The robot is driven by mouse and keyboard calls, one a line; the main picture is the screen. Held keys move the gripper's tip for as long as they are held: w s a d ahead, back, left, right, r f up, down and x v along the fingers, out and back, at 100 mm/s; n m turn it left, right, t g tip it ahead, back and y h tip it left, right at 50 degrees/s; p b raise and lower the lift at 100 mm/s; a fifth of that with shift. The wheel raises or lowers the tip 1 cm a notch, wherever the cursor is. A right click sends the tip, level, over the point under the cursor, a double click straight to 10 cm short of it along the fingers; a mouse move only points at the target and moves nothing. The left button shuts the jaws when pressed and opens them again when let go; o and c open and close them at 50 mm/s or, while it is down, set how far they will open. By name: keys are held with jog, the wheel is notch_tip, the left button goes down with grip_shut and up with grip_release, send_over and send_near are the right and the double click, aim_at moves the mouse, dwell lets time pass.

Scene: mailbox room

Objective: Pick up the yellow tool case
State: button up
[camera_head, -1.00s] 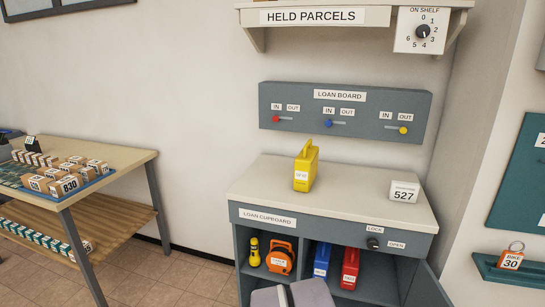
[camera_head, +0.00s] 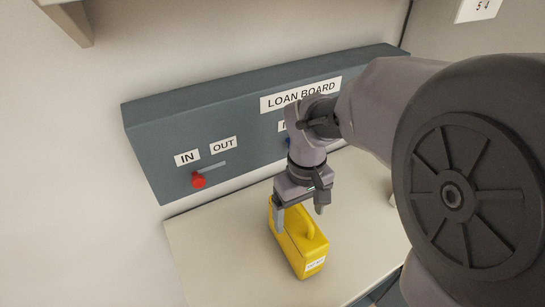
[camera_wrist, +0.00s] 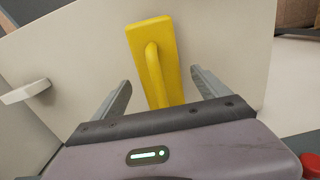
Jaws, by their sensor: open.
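The yellow tool case (camera_head: 296,241) stands upright on the pale cupboard top (camera_head: 215,252), with its handle upward and a white label on its near end. My gripper (camera_head: 300,214) is above the case, pointing down, with its fingers apart. In the wrist view the case (camera_wrist: 164,62) and its handle lie between the two open fingers of my gripper (camera_wrist: 163,92), reaching beyond the fingertips. I cannot tell how far the fingertips are above the handle, and no contact is visible.
The grey loan board (camera_head: 160,150) is on the wall just behind my gripper, with a red slider knob (camera_head: 198,180) at its left. A white card holder (camera_wrist: 26,91) stands on the cupboard top. The top left of the case is clear.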

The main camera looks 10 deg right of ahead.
jog(key=shift+w+a+f, duration=0.2)
jog(key=shift+f, duration=0.6)
jog(key=f+b, duration=0.1)
jog(key=f, duration=0.1)
jog(key=f+b, duration=0.2)
jog(key=shift+w+d+f, duration=0.1)
jog(key=shift+d+f, duration=0.1)
jog(key=shift+f, duration=0.05)
jog(key=shift+r, duration=0.15)
jog(key=shift+w+a, duration=0.1)
grip_shut()
